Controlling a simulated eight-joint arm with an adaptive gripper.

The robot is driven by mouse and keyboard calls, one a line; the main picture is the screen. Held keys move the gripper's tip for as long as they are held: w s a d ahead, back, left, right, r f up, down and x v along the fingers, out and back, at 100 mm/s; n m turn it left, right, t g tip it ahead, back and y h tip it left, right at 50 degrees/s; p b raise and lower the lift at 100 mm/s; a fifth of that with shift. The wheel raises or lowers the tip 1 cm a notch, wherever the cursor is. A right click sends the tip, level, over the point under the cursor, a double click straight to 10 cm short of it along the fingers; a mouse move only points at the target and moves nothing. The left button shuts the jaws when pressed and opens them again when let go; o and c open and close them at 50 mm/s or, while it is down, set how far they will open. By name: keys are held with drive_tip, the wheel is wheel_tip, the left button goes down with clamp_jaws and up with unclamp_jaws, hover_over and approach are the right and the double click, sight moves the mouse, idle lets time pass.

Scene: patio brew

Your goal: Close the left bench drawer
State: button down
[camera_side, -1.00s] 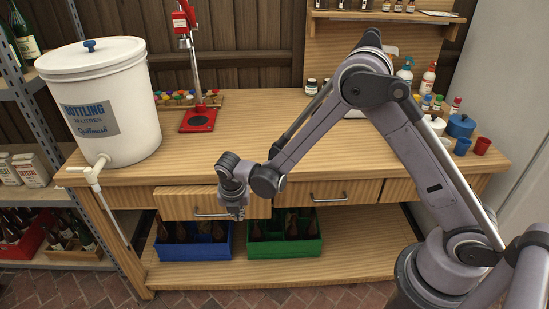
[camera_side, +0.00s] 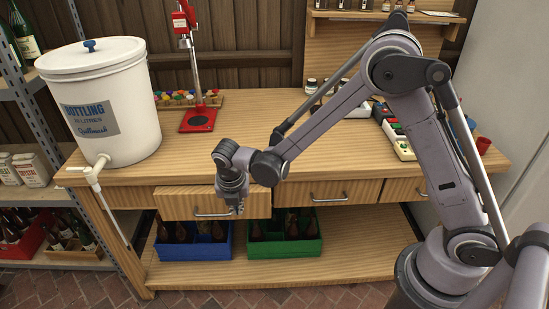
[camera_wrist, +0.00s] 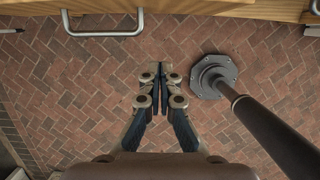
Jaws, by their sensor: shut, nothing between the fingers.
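The left bench drawer (camera_side: 180,206) is pulled out, its wooden front standing forward of the drawer fronts to its right. Its metal bar handle (camera_side: 212,216) shows in the side view, and a bar handle (camera_wrist: 103,33) shows at the upper left of the wrist view. My gripper (camera_side: 238,209) is in front of the right part of the drawer front, to the right of the handle. In the wrist view my gripper (camera_wrist: 162,68) is shut and empty, with brick floor behind it. Whether the fingers touch the drawer front cannot be told.
The middle drawer (camera_side: 325,193) looks shut. A blue crate (camera_side: 195,251) and a green crate (camera_side: 285,248) of bottles stand on the shelf below. A white bottling bucket (camera_side: 120,110) and a red capper (camera_side: 197,120) stand on the bench top. The middle of the bench top is clear.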

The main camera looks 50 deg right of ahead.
drive_tip(key=w+d+f, duration=0.4)
drive_tip(key=f, duration=0.3)
idle(0.3)
drive_tip(key=shift+f, duration=0.1)
